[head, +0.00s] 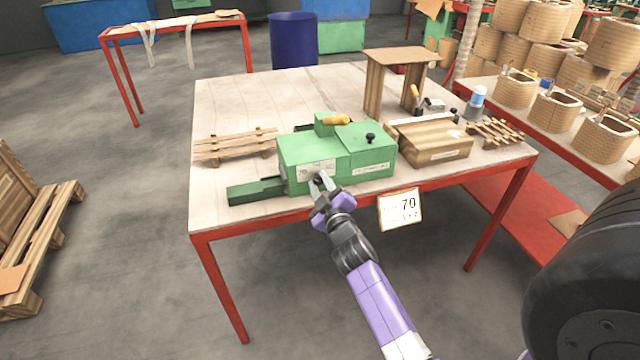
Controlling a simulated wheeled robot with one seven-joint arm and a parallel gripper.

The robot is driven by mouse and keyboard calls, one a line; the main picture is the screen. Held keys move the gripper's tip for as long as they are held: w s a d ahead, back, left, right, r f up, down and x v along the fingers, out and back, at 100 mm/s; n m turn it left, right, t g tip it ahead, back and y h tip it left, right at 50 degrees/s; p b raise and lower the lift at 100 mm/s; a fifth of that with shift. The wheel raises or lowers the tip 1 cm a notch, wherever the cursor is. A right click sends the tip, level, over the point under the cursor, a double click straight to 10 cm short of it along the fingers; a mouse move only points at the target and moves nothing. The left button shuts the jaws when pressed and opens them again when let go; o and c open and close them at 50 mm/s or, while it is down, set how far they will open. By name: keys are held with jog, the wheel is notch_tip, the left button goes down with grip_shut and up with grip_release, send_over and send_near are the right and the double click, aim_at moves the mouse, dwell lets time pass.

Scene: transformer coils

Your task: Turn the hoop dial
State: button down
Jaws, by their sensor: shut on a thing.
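A green box-shaped machine (362,160) stands on the worktable, with a white label (318,168) on its front face. My gripper (321,181) reaches up to this front face, just below the label. Its fingers are shut on a small part there, which I take to be the hoop dial. The dial is hidden behind the fingers, so its marks and angle cannot be made out. A yellow handle (337,120) and a black knob (370,138) sit on top of the machine.
A dark green bar (256,190) juts left from the machine. A wooden block (432,142) stands to the right. The table's back left is clear.

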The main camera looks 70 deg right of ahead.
dwell(0.4)
jog(key=c, duration=1.1)
grip_release()
jog(key=b+v, duration=0.2)
jog(key=v, duration=0.6)
jog(key=shift+w, duration=0.1)
